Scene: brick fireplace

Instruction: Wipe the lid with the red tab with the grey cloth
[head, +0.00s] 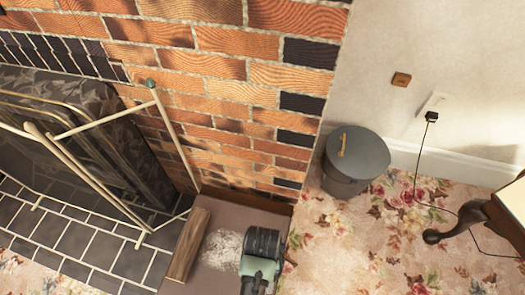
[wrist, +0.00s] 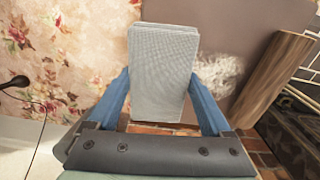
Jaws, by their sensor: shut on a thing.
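My gripper (wrist: 162,95) is shut on the grey cloth (wrist: 162,62), a folded pad held between its two blue fingers in the wrist view. In the head view my gripper (head: 262,250) is over the right part of a flat brown surface (head: 218,222), and the cloth is hidden beneath it. A white dusty patch (head: 222,248) lies on that surface just left of the gripper. It also shows in the wrist view (wrist: 220,75), right of the cloth. I see no red tab, and I cannot tell whether this surface is the lid. Whether the cloth touches it is unclear.
A wooden log (head: 188,245) lies along the brown surface's left side. A brick wall (head: 235,95) rises behind. A thin-framed fire screen (head: 95,180) stands at left. A dark grey lidded bin (head: 350,180) stands at right on flowered carpet (head: 335,240), with a cable (head: 420,165) beyond.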

